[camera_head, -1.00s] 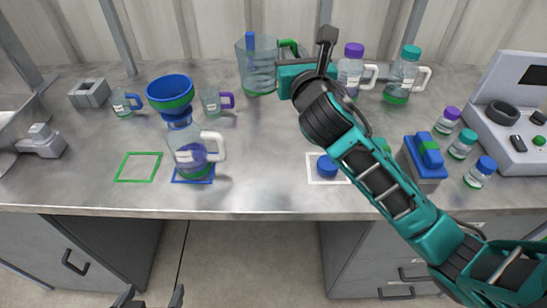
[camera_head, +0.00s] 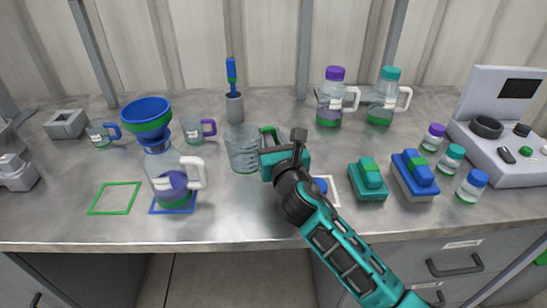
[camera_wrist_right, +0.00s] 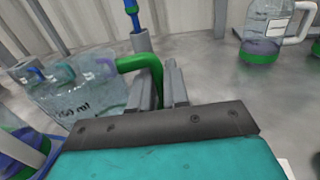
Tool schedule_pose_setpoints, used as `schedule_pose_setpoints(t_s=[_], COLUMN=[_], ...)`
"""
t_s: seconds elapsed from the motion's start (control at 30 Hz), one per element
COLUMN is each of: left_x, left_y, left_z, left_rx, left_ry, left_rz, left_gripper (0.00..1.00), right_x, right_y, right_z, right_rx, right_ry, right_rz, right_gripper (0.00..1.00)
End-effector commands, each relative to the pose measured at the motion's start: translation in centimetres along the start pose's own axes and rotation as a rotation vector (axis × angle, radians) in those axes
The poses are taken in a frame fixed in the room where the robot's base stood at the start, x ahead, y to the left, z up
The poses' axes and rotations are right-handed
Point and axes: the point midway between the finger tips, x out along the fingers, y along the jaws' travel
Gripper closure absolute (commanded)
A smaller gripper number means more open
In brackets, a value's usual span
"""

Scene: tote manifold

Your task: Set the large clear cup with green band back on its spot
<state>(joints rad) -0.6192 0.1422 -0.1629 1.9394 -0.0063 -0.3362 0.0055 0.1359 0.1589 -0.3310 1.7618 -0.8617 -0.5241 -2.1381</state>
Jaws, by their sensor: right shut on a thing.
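The large clear cup (camera_head: 240,152) has a green handle; the wrist view shows the cup (camera_wrist_right: 80,98) with "250 ml" on its side. My right gripper (camera_head: 268,148) is shut on the green handle, and its fingers (camera_wrist_right: 160,85) also show in the wrist view. The cup is about upright at mid-bench; I cannot tell whether it touches the bench. No outline shows around its base. My left gripper is not in view.
A green square outline (camera_head: 92,210) is empty at left. A bottle with a blue funnel (camera_head: 147,113) stands on a blue outline. A brush holder (camera_head: 234,108) is behind the cup. A white outline (camera_head: 334,192) with a blue cap is partly hidden by my right arm.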

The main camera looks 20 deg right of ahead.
Motion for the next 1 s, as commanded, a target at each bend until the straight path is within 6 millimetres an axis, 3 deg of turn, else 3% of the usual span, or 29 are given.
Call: schedule_pose_setpoints(t_s=[0.27, 0.67, 0.7, 0.93, 1.0], left_x=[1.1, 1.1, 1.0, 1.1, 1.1], left_y=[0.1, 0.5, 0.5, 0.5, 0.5], left_z=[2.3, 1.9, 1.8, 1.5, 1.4], left_rx=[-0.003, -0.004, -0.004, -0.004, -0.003], left_ry=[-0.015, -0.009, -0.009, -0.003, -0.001], left_rz=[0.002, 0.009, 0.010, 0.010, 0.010], left_gripper=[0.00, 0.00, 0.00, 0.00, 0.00], right_x=[0.0, 0.0, 0.0, 0.0, 0.0], right_y=[0.0, 0.0, 0.0, 0.0, 0.0], right_z=[-4.1, -4.5, -4.4, -4.4, -4.4], right_rx=[0.002, 0.000, 0.000, 0.000, 0.000], right_ry=[0.003, 0.001, 0.002, 0.002, 0.002], right_rz=[-0.001, 0.000, 0.000, 0.000, 0.000], right_gripper=[1.00, 1.00, 0.82, 0.60, 0.59])
